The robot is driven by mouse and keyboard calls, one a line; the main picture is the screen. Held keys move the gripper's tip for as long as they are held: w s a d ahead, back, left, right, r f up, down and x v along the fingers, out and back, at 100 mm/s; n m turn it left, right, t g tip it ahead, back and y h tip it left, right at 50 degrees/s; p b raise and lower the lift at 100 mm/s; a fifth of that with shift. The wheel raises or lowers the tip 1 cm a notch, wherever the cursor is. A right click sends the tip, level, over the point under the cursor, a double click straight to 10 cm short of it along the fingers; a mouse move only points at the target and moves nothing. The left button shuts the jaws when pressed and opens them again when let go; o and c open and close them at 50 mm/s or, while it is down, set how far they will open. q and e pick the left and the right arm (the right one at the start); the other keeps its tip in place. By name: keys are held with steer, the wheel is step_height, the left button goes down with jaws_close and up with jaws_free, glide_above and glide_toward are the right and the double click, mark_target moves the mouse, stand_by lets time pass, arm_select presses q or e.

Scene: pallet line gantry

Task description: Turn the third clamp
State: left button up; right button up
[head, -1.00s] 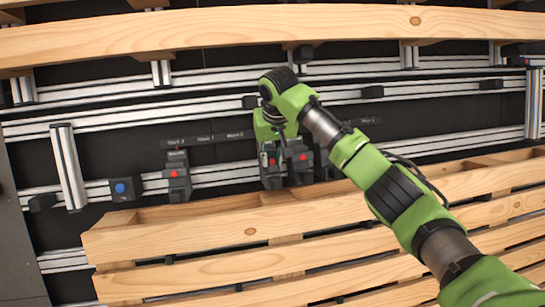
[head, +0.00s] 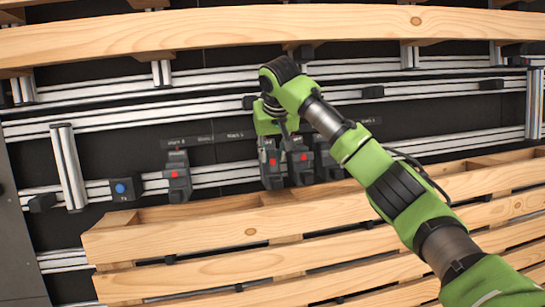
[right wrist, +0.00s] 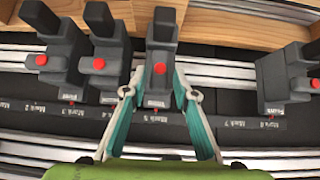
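Dark grey clamps with red buttons sit on an aluminium rail in the head view: one clamp stands apart on the left (head: 177,178), then come the clamp at my gripper (head: 270,172), a close neighbour (head: 300,163) and a partly hidden one (head: 328,160). My right gripper (head: 277,128) is just above and behind the second from left. In the right wrist view its teal fingers (right wrist: 160,95) stand open on both sides of that clamp (right wrist: 160,52), with a gap on each side. The clamp's dark upright handle points away from the gripper. My left gripper is out of view.
A dark label strip (head: 205,140) runs behind the clamps; its small print is hard to read. A blue button box (head: 124,189) is on the rail at left. Wooden slats (head: 260,228) lie in front and another plank (head: 220,25) crosses above.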

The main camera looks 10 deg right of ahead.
steer(key=v, duration=0.9)
steer(key=shift+r, duration=0.3)
